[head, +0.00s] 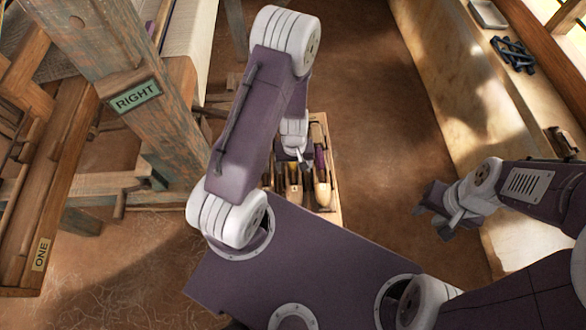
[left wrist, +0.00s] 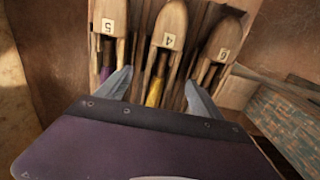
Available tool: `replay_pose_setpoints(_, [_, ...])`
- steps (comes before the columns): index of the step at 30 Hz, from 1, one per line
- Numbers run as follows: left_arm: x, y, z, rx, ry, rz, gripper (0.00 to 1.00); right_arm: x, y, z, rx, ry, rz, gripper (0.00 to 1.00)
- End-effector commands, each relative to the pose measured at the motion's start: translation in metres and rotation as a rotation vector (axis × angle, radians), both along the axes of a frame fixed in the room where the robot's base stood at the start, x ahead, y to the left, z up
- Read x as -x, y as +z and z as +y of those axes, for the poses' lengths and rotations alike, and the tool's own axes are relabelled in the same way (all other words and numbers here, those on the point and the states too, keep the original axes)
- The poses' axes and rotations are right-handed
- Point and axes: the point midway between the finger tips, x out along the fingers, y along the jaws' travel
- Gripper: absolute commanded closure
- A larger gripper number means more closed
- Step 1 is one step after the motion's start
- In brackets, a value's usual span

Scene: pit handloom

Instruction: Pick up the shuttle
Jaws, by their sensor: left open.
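Several wooden boat-shaped shuttles lie side by side in a wooden box (head: 334,180). In the head view one shuttle (head: 321,188) has purple yarn and another (head: 294,196) has yellow. In the left wrist view the shuttle with yellow yarn (left wrist: 170,25) is in the middle, labelled 4. The purple-yarn shuttle (left wrist: 109,15) is left of it and a third (left wrist: 224,38) is right. My left gripper (left wrist: 160,92) is open and empty over the box, its fingers on either side of the middle shuttle. Contact cannot be told. My right gripper (head: 432,222) is empty and looks open, away from the box.
A loom post (head: 140,85) with a RIGHT sign stands left of the box. A beam (head: 38,220) labelled ONE is further left. A ledge (head: 450,90) with a tray (head: 488,14) and dark blue item (head: 512,53) runs along the right. Earth floor (head: 370,90) between is clear.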

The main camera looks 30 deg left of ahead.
Motion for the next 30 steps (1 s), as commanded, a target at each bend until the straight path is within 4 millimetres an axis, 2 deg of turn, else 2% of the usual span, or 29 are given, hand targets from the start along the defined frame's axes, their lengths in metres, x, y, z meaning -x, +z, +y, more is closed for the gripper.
replay_pose_setpoints(5, [0.000, -0.009, 0.000, 0.000, 0.000, 0.000, 0.24, 0.000, -0.009, 0.000, 0.000, 0.000, -0.001, 0.64])
replay_pose_setpoints(12, [0.000, -0.052, 0.002, -0.001, -0.001, -0.001, 0.24, 0.000, -0.052, 0.000, 0.000, 0.000, 0.000, 0.64])
replay_pose_setpoints(20, [0.000, -0.051, 0.002, -0.001, -0.001, -0.001, 0.24, 0.000, -0.050, 0.000, 0.000, 0.000, -0.001, 0.64])
replay_pose_setpoints(28, [0.000, -0.051, 0.002, -0.001, -0.001, -0.001, 0.99, 0.000, -0.050, 0.000, 0.000, 0.000, -0.001, 0.64])
replay_pose_setpoints(30, [-0.001, -0.050, 0.002, 0.000, -0.001, -0.001, 1.00, 0.000, -0.050, 0.000, 0.000, 0.000, -0.001, 0.64])
